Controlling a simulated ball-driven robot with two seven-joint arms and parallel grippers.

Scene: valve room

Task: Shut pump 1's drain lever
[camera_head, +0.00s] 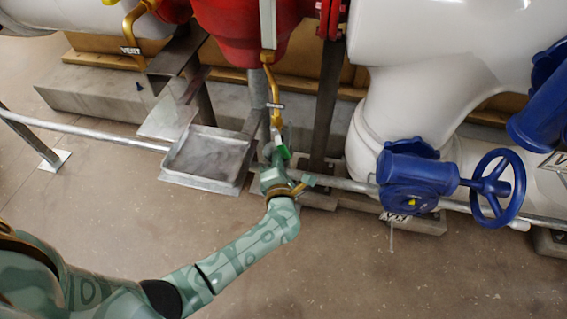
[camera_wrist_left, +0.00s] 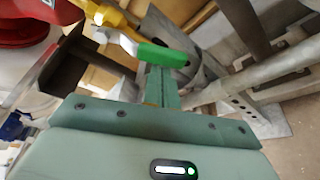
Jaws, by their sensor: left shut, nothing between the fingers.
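The drain lever has a green handle (camera_head: 284,152) on a yellow valve and pipe (camera_head: 273,92) below the red pump casing (camera_head: 245,30). In the left wrist view the green handle (camera_wrist_left: 163,54) reaches right from the yellow valve body (camera_wrist_left: 108,16). My left gripper (camera_head: 272,152) is shut and empty, right beside the green handle. In the left wrist view its closed fingers (camera_wrist_left: 160,82) point at the handle's underside; I cannot tell whether they touch it. My right gripper is not in view.
A metal drip tray (camera_head: 208,155) stands left of my gripper. A thin grey pipe (camera_head: 100,133) runs low across the scene. A blue valve with a handwheel (camera_head: 497,187) and a large white pipe (camera_head: 425,80) are at right. The brown floor (camera_head: 400,270) in front is clear.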

